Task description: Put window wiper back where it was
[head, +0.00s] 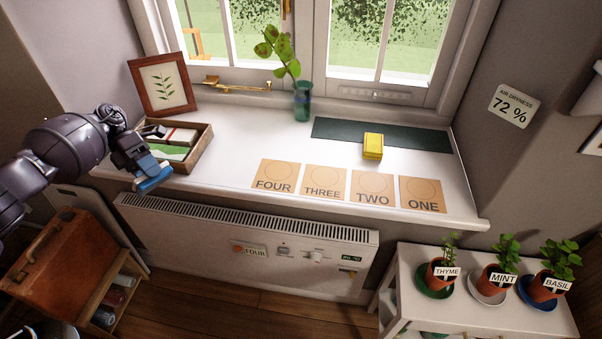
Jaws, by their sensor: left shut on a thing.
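My left gripper (137,158) comes in from the left over the front left end of the white windowsill. It is shut on a blue thing (154,179), which looks like the window wiper. The wiper hangs just below the jaws, at the front of a wooden tray (203,146) on the sill. The gripper hides part of the wiper and the tray's left side. I cannot tell whether the wiper touches the tray or sill. My right gripper is not in view.
The tray holds flat white and green things. A framed leaf picture (163,85), a plant vase (302,101), a yellow block (373,146) on a dark green mat (420,138) and several numbered cards are on the windowsill (240,133). A radiator (215,235) and brown case (62,250) are below.

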